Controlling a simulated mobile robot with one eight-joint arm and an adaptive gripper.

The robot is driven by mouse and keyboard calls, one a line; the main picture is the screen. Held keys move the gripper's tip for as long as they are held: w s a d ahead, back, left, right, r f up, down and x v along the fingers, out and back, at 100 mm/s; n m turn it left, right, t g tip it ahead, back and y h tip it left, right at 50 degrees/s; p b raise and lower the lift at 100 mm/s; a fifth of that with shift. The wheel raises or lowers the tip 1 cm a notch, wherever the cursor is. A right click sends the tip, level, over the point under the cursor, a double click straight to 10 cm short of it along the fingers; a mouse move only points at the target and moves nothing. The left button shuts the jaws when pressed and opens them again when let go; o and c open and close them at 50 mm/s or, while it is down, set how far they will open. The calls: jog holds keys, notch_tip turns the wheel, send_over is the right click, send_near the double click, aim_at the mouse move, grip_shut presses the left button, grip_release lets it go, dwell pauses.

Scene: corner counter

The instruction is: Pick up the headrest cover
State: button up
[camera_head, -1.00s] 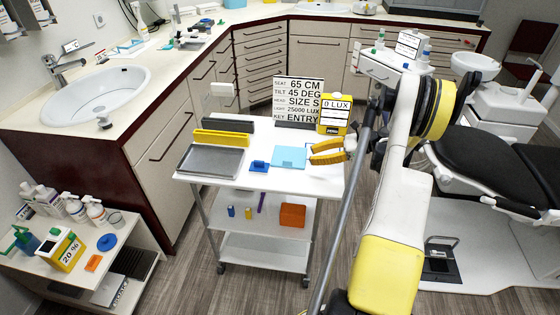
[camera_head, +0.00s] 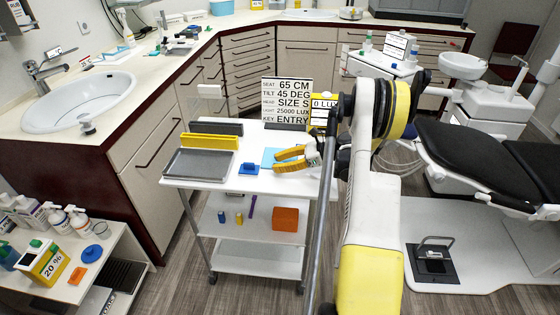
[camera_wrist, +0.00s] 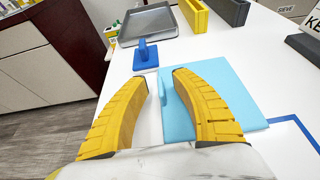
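A light blue flat square, which I take to be the headrest cover (camera_head: 267,157), lies on the white cart top. In the wrist view the cover (camera_wrist: 235,95) shows a small upright tab near its left edge. My gripper (camera_head: 277,161) is at the cover's right side and hides part of it. In the wrist view my gripper (camera_wrist: 161,75) is open, with the tab between its yellow fingers. The right finger overlaps the square; the left finger is beside it. Whether a finger touches the cover I cannot tell.
A dark blue handled piece (camera_head: 249,169) lies just left of the cover. A grey tray (camera_head: 200,164), a yellow block (camera_head: 210,141) and a dark grey block (camera_head: 216,128) stand farther left.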

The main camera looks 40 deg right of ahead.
grip_shut()
